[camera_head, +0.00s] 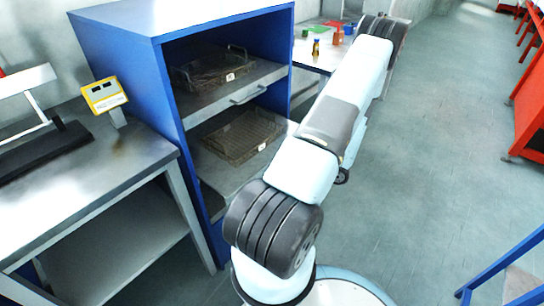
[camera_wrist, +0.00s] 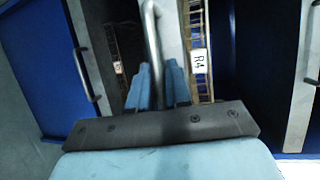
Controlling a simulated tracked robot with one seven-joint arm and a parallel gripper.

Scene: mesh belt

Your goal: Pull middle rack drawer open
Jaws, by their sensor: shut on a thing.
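The blue rack (camera_head: 125,50) stands left of my arm in the head view. Its middle drawer (camera_head: 275,160) shows a grey deck with a wire basket and white label on it; its front is hidden behind my arm. The deck seems to reach out past the rack's front, but how far I cannot tell. In the wrist view my gripper (camera_wrist: 158,82) is shut on the bar handle (camera_wrist: 152,35) of the middle drawer. The basket's label R4 (camera_wrist: 199,60) is just right of the fingers. In the head view my gripper is hidden.
The upper drawer (camera_head: 235,95) sits above with its own handle and basket. Another drawer's handle (camera_wrist: 85,75) is left of the fingers in the wrist view. A steel workbench (camera_head: 90,165) with a yellow device (camera_head: 104,96) is at left.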

